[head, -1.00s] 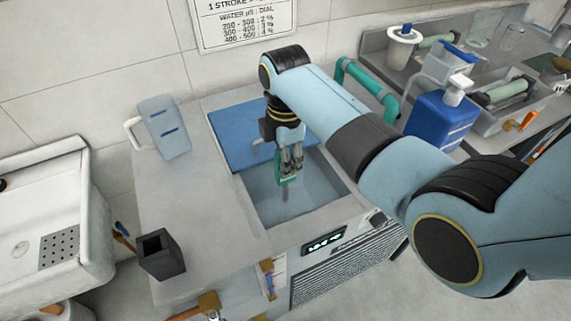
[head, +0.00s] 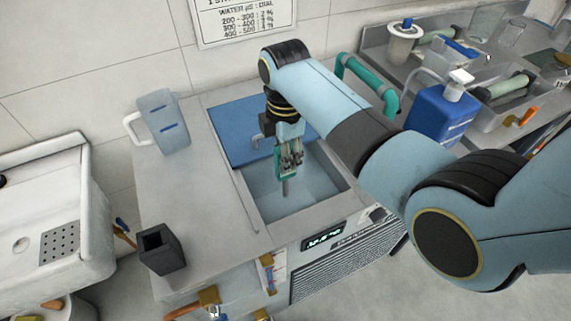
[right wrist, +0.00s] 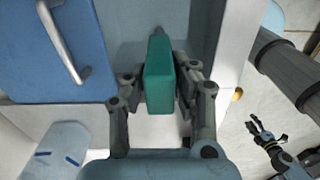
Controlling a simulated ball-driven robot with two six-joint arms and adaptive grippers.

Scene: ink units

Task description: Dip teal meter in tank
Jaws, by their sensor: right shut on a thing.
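The teal meter (head: 278,164) is held upright in my right gripper (head: 290,164), its grey probe pointing down into the tank opening. The tank (head: 312,209) is sunk in the counter and holds bluish water. I cannot tell whether the probe tip touches the water. In the right wrist view, the teal meter (right wrist: 160,75) sits between both fingers of the right gripper (right wrist: 160,85). My left gripper (right wrist: 264,132) shows small at the right of the right wrist view, its fingers apart and empty; it is out of the head view.
A blue lid (head: 235,130) with a handle covers the tank's back part. A clear jug (head: 164,122) and a black holder (head: 162,249) stand on the counter to the left. A teal pipe (head: 372,82) and a blue bottle (head: 440,112) are at the right.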

